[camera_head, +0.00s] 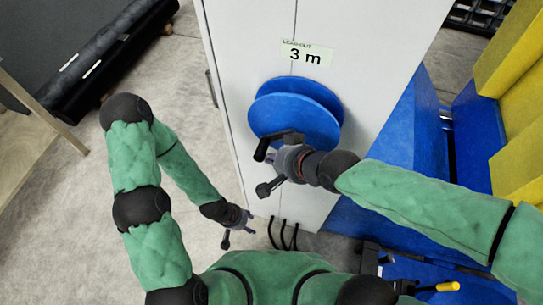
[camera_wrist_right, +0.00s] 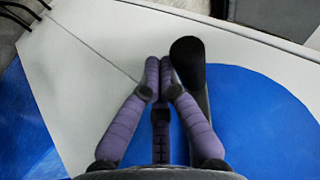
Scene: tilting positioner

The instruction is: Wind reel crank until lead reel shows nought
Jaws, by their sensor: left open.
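The lead reel (camera_head: 318,97) is a blue double disc on the front of a white cabinet, and its label (camera_head: 306,54) reads 3 m. The black crank handle (camera_head: 261,150) stands out from the reel's lower left. My right gripper (camera_head: 274,165) is at the crank. In the right wrist view its purple-padded fingers (camera_wrist_right: 160,64) meet at their tips, just left of the black handle (camera_wrist_right: 188,62). The handle shows beside the fingers, not between them; whether they touch cannot be told. My left gripper (camera_head: 238,231) is open and empty, low beside the cabinet's lower left edge.
The white cabinet (camera_head: 240,60) has black cables (camera_head: 283,235) at its foot. Blue and yellow structures (camera_head: 515,70) stand at the right. A long black roll (camera_head: 95,65) lies at the upper left. The floor left of the cabinet is clear.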

